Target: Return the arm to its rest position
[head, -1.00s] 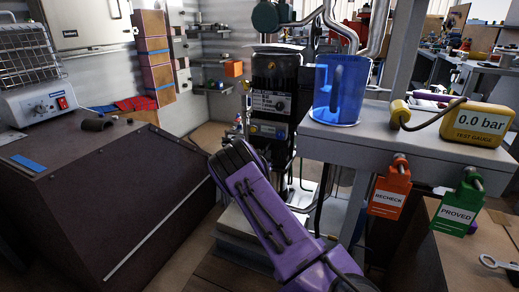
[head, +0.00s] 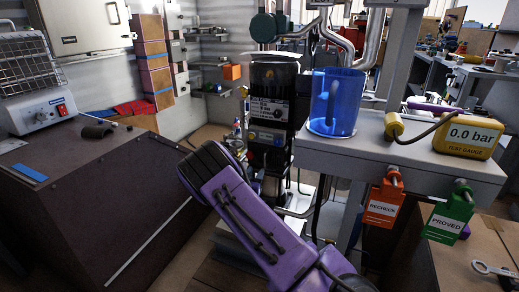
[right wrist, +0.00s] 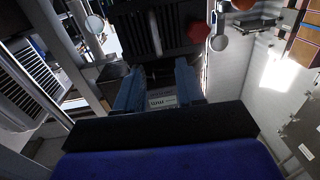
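My purple right arm (head: 250,220) comes in from the bottom of the head view and reaches up and left, beside the black pump unit. Its gripper is hard to make out there. In the right wrist view my right gripper (right wrist: 159,88) has its two blue-grey fingers apart, with nothing held between them. A pale printed label shows beyond the gap. My left arm and gripper are not in view. No handwheel can be made out clearly.
A blue jug (head: 335,103) and a yellow gauge (head: 467,137) reading 0.0 bar stand on the grey bench (head: 400,157). Orange (head: 383,205) and green (head: 448,216) tags hang at its front. The black pump unit (head: 272,95) stands behind my arm. A dark cabinet (head: 90,210) is left.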

